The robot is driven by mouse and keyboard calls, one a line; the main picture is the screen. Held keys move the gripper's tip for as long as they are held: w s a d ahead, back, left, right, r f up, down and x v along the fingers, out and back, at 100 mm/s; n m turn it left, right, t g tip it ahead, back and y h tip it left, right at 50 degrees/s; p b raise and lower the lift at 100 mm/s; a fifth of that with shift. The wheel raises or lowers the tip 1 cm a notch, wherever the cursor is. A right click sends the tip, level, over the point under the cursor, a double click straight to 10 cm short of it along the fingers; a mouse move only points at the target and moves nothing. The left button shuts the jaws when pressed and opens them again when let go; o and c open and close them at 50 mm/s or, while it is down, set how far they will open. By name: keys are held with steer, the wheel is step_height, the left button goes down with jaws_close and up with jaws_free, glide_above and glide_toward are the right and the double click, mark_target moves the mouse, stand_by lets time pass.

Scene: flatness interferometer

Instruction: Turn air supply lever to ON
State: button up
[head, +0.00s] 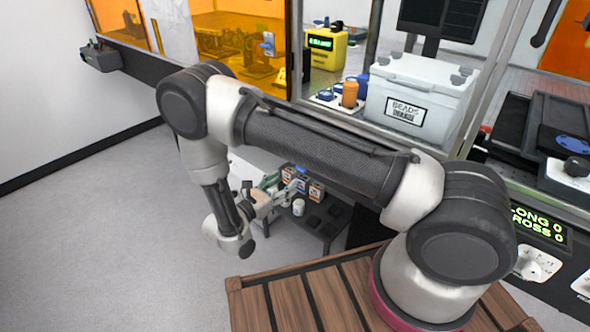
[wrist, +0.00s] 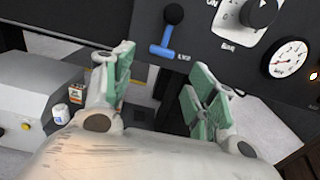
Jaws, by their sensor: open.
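In the wrist view, a blue lever (wrist: 167,41) with a black ball knob at its upper end is mounted on a dark panel. I take it to be the air supply lever; the small label beside it is too blurred to read. My gripper (wrist: 160,85) is open and empty, its two green-padded fingers spread apart. The lever lies beyond the fingertips, between them and higher in the picture, with no contact visible. In the head view my gripper (head: 284,192) hangs low beside the bench front; I cannot make out the lever there.
The dark panel also carries a rotary knob on a white plate (wrist: 252,14) and a round pressure gauge (wrist: 291,58) to the lever's right. A grey box (wrist: 30,105) and a small white jar (wrist: 61,113) are at left. Open floor (head: 90,240) lies at left in the head view.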

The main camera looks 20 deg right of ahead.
steer(key=x, duration=0.7)
steer(key=shift+d, duration=0.2)
steer(key=shift+c, duration=0.4)
steer(key=c, duration=0.9)
